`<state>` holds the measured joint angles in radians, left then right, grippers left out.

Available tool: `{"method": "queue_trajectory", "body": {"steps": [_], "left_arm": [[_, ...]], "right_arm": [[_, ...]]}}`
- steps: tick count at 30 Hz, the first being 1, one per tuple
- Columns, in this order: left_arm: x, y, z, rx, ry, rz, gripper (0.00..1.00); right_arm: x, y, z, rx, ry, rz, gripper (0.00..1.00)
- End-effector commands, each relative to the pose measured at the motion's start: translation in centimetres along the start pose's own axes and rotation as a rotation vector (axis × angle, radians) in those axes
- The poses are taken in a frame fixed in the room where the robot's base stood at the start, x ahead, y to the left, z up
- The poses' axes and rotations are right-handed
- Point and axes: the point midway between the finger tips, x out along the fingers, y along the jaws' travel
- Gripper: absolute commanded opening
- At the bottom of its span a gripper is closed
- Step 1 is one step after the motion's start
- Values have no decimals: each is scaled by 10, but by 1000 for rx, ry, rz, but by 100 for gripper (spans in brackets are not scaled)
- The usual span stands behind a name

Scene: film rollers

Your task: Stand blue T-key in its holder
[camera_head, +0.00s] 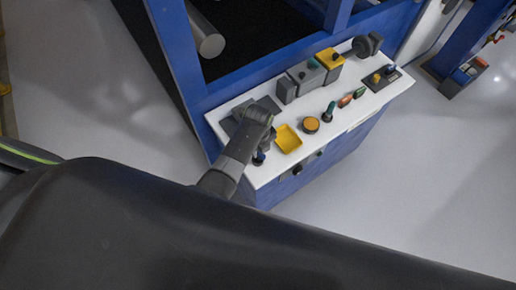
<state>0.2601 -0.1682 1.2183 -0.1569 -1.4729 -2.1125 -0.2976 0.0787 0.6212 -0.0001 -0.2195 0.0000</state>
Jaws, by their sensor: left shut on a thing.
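My left gripper (262,149) reaches over the left end of the white worktop and is shut on a small blue thing, which looks like the blue T-key (259,158). Only a bit of the key shows below the dark gripper, so its tilt and whether it touches the worktop cannot be told. A dark plate (381,79) at the far right end of the worktop carries a yellow piece and a blue piece. Another dark plate (231,126) lies partly hidden behind my left wrist. Which plate is the key's holder is not clear. My right gripper is out of view.
The white worktop (362,112) also carries a yellow tray (288,139), an orange round button (311,125), a green-topped piece (329,112), grey and yellow boxes (329,62) and a black knob (367,45). A blue machine frame stands behind.

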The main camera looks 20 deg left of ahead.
Motion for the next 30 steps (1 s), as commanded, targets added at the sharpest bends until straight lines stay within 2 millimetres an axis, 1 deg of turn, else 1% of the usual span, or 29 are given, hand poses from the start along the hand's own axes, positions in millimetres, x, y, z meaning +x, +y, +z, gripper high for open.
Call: {"method": "queue_trajectory", "body": {"steps": [8,19,30], "left_arm": [[0,0,0,0,0,0,0],[-1,0,0,0,0,0,0],[0,0,0,0,0,0,0]], "right_arm": [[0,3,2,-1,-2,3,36],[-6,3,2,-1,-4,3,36],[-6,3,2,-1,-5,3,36]]}}
